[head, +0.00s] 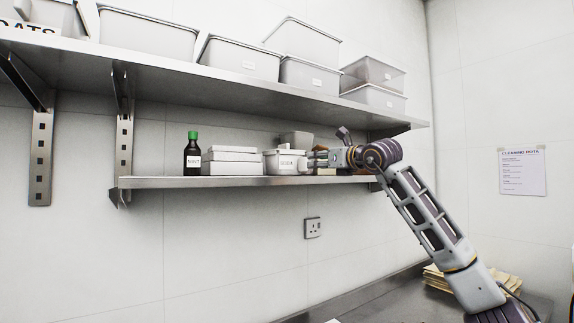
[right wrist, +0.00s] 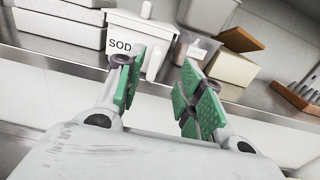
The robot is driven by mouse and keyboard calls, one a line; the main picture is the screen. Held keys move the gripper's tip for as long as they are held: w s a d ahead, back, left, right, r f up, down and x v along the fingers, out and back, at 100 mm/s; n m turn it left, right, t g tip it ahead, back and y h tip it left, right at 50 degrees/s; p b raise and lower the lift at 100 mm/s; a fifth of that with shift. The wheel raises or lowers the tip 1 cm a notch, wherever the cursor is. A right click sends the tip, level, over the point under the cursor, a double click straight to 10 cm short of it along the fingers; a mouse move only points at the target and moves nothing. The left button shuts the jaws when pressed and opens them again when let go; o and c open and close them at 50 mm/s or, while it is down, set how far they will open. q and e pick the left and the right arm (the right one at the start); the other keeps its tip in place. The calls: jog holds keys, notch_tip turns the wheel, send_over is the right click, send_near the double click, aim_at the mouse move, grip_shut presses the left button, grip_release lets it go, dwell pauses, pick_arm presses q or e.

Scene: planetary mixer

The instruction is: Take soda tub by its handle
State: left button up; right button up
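In the right wrist view the tub (right wrist: 122,33) reads "SOD", with a lid knob on top. Its white upright handle (right wrist: 155,62) sticks out on the tub's right side. My right gripper (head: 315,159) reaches in from the right at the tub's height. In the wrist view my right gripper (right wrist: 155,67) is open, its green-padded fingers on either side of the handle with gaps visible. Contact is not visible. My left gripper is not in view.
The lower shelf (head: 220,182) also holds a dark green-capped bottle (head: 193,156) and stacked white boxes (head: 231,162) left of the tub. The upper shelf (head: 220,82) hangs above.

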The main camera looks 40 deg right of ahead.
aim_at(307, 160)
jog(key=shift+w, duration=0.3)
jog(key=shift+w+a+r+p, duration=0.1)
jog(key=shift+w+r+p, duration=0.05)
jog(key=shift+w+p, duration=1.15)
jog(key=shift+w, duration=1.3)
grip_shut()
jog(key=shift+s, duration=0.1)
